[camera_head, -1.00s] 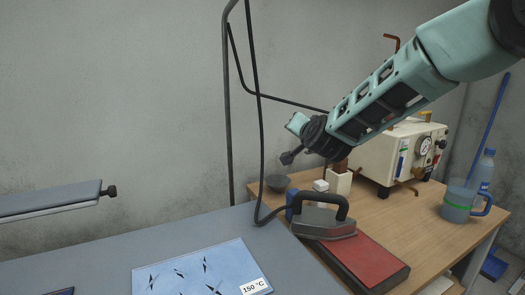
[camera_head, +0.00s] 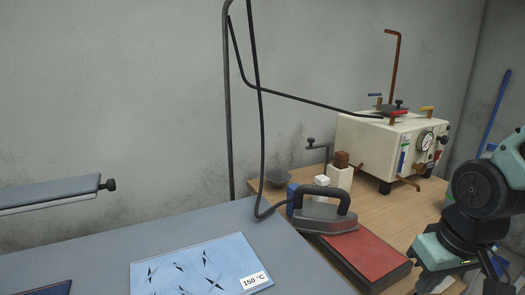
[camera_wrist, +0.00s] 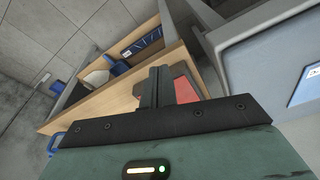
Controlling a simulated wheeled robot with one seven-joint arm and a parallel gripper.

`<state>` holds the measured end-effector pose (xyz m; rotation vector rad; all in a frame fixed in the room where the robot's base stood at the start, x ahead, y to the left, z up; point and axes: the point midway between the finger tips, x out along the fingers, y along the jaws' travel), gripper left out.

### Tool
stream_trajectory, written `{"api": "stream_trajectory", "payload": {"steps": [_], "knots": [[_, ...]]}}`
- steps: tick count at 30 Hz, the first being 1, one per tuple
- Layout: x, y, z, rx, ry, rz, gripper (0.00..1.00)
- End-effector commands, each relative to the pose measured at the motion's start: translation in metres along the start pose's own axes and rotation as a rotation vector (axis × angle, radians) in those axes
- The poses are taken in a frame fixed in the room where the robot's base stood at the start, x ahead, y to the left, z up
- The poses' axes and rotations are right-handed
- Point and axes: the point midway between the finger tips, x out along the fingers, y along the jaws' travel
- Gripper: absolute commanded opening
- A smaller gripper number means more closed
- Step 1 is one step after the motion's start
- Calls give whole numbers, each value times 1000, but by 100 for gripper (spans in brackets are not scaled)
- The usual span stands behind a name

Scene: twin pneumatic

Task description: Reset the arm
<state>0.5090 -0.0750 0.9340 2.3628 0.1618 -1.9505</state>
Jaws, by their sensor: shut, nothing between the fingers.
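My arm is folded at the right edge of the head view, its lower parts cut off by the frame. My gripper (camera_wrist: 160,88) shows in the wrist view. Its two dark fingers are together with nothing between them. The fingers point over the wooden table, away from any contact that I can see. In the head view the gripper's fingertips are not visible.
An iron (camera_head: 323,215) rests on a red pad (camera_head: 368,258) on the wooden table (camera_head: 398,210). A cream steam generator (camera_head: 385,148) stands behind. A blue sheet (camera_head: 200,268) lies on the grey ironing table (camera_head: 75,268). A black cord (camera_head: 262,130) hangs from a pole (camera_head: 228,110).

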Motion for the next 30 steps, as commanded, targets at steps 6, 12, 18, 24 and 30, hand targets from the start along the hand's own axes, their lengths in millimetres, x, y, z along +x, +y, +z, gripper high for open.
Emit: {"api": "stream_trajectory", "payload": {"steps": [6, 12, 18, 24, 30], "knots": [[23, -58, 25, -171, -50, -43, 0], [35, -101, 55, -316, -97, -68, 0], [44, -134, 87, -447, -140, -84, 0], [40, -153, 111, -544, -171, -89, 0], [17, -152, 105, -538, -170, -89, 0]]}}
